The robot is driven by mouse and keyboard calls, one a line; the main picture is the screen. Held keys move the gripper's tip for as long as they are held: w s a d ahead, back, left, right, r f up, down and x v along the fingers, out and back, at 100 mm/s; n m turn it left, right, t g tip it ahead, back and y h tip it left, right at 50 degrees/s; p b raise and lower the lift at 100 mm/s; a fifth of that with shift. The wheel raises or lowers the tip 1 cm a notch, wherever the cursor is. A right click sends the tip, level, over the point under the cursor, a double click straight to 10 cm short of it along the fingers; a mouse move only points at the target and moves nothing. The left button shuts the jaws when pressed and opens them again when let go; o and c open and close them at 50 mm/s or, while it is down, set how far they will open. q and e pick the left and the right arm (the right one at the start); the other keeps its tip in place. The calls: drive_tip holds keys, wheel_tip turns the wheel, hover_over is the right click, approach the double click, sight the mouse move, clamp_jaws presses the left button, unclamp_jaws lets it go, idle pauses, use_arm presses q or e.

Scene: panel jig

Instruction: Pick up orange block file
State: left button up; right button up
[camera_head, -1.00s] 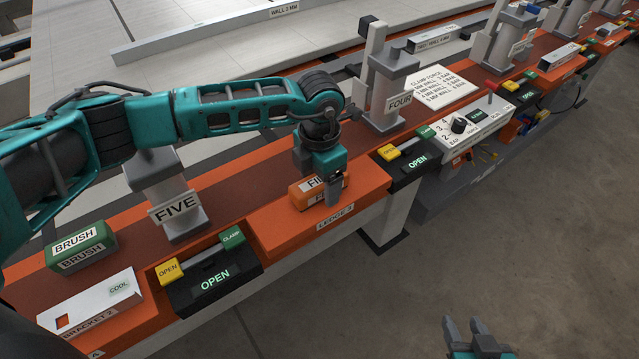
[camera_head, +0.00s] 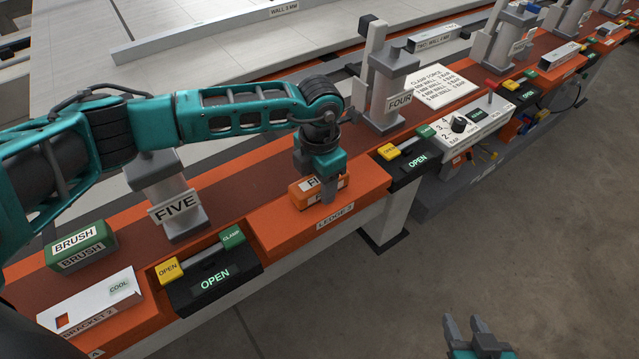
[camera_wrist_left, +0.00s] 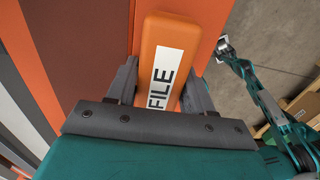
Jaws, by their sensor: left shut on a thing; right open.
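The orange block file (camera_head: 304,194) is at the orange ledge labelled LEDGE 2 (camera_head: 330,218), partly hidden by my gripper in the head view. In the left wrist view the file (camera_wrist_left: 162,50) lies between the two grey fingers, its white FILE label facing the camera. My left gripper (camera_head: 328,192) is shut on the file from above. I cannot tell whether the file is clear of the ledge. My right gripper (camera_head: 482,330) is open and empty at the bottom of the head view, over the floor, away from the bench.
A green BRUSH block (camera_head: 82,246) and a white bracket (camera_head: 92,302) are at the left. Posts FIVE (camera_head: 174,210) and FOUR (camera_head: 396,90) stand on the rail. Clamp switches reading OPEN (camera_head: 212,278) flank the ledge. The floor at right is clear.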

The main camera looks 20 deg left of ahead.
use_arm(q)
drive_tip(key=shift+c, duration=0.4)
drive_tip(key=shift+r, duration=0.1)
wheel_tip(320, 180, up, 20)
idle(0.3)
